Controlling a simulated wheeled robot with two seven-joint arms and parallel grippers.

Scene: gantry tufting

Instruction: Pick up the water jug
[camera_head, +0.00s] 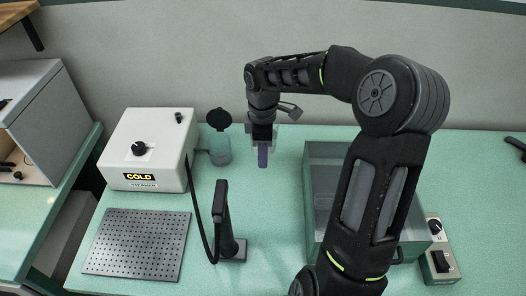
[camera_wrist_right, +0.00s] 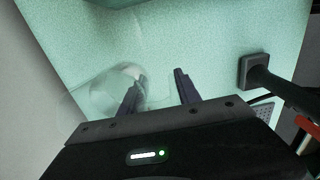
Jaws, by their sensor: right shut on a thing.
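The water jug is clear and hard to make out; in the right wrist view its pale round outline (camera_wrist_right: 108,88) shows at and behind the left finger. In the head view a faint see-through shape surrounds my right gripper (camera_head: 262,157), which points down over the table between the steamer and the grey tray. My right gripper also shows in the wrist view (camera_wrist_right: 160,86), its two dark fingers a gap apart, closed on the jug; the exact contact is hard to see. Whether the jug touches the table is unclear. My left gripper is out of view.
A white steamer box (camera_head: 147,151) marked COLD stands left, with a clear tank (camera_head: 219,150) and raised dark lid beside it.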

